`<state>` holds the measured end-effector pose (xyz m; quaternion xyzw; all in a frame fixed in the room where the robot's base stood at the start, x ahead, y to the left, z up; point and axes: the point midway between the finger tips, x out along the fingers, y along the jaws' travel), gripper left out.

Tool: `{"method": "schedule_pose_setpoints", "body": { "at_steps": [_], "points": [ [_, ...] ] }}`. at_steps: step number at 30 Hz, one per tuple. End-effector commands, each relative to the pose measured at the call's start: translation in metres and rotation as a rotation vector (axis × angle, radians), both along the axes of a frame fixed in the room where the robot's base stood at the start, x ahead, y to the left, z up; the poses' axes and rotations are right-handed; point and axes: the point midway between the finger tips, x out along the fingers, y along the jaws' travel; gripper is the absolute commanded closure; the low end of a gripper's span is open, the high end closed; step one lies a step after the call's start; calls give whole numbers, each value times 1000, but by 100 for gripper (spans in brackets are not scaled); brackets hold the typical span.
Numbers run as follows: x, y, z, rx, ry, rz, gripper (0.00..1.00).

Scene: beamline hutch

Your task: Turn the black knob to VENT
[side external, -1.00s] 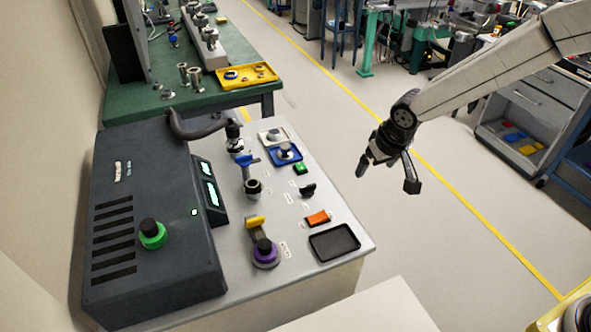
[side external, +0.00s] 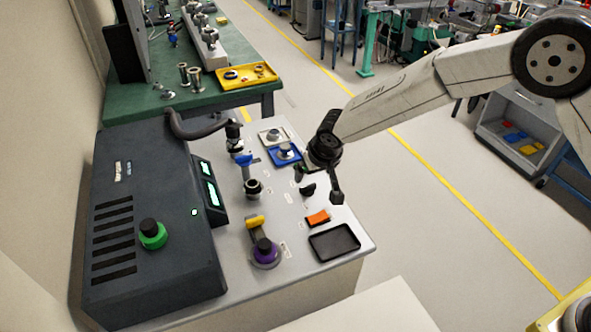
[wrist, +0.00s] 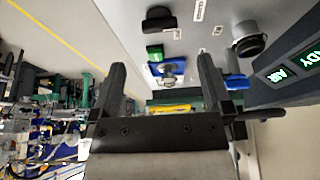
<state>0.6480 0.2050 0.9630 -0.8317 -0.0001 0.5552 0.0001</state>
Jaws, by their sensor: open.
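The black knob (side external: 307,190) is a small bar-shaped knob on the light grey panel top (side external: 290,222), just right of the middle. It also shows at the top of the wrist view (wrist: 158,19), beyond the fingertips. My gripper (side external: 318,185) is open and empty, its fingers spread above the panel's right edge near the knob. In the wrist view the two dark fingers (wrist: 162,66) stand apart with nothing between them. The printed labels near the knob are too small to read, so I cannot tell which one is VENT.
An orange switch (side external: 317,217) and a black tray (side external: 335,242) lie in front of the knob. A green button (wrist: 155,52) and a blue tray (side external: 284,154) lie behind it. A purple-based valve (side external: 265,253) and a dark instrument box (side external: 150,240) are to the left.

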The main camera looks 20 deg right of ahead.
Motion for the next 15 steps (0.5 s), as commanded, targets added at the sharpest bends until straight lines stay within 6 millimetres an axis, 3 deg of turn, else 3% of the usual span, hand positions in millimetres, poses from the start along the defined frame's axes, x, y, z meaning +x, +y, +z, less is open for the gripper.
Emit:
{"method": "schedule_pose_setpoints", "body": {
  "at_steps": [15],
  "points": [
    [18, -1, -46, -1, 2, -1, 0]
  ]
}}
